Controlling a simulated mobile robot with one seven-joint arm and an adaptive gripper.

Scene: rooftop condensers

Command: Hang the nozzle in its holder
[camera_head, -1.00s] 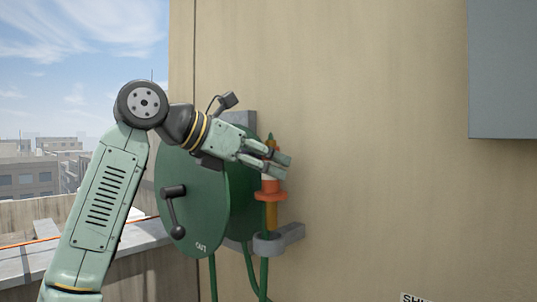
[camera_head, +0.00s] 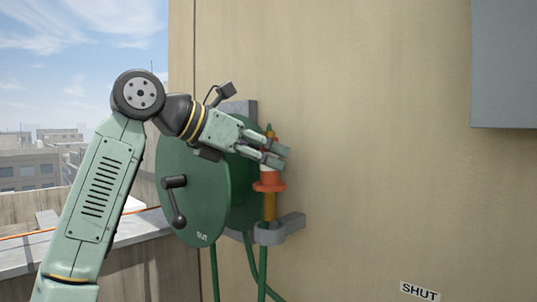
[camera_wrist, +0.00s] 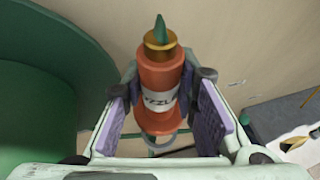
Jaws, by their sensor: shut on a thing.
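The nozzle (camera_head: 268,186) is orange with a white label, a brass stem and a green tip. It stands upright beside the green reel. My gripper (camera_head: 273,156) is shut on its upper body; in the wrist view the purple finger pads (camera_wrist: 163,112) flank the labelled orange nozzle (camera_wrist: 160,77). The holder (camera_head: 290,226) is a grey wall bracket with a ring. The nozzle's brass stem reaches down to the ring, with the orange flange well above it. I cannot tell how deep the stem's lower end sits in the ring.
The green hose reel (camera_head: 192,192) with a black crank (camera_head: 175,200) is close left of the nozzle. A green hose (camera_head: 262,275) hangs below the holder. The beige wall is clear to the right, up to a grey box (camera_head: 505,65). A SHUT label (camera_head: 420,291) is low on the wall.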

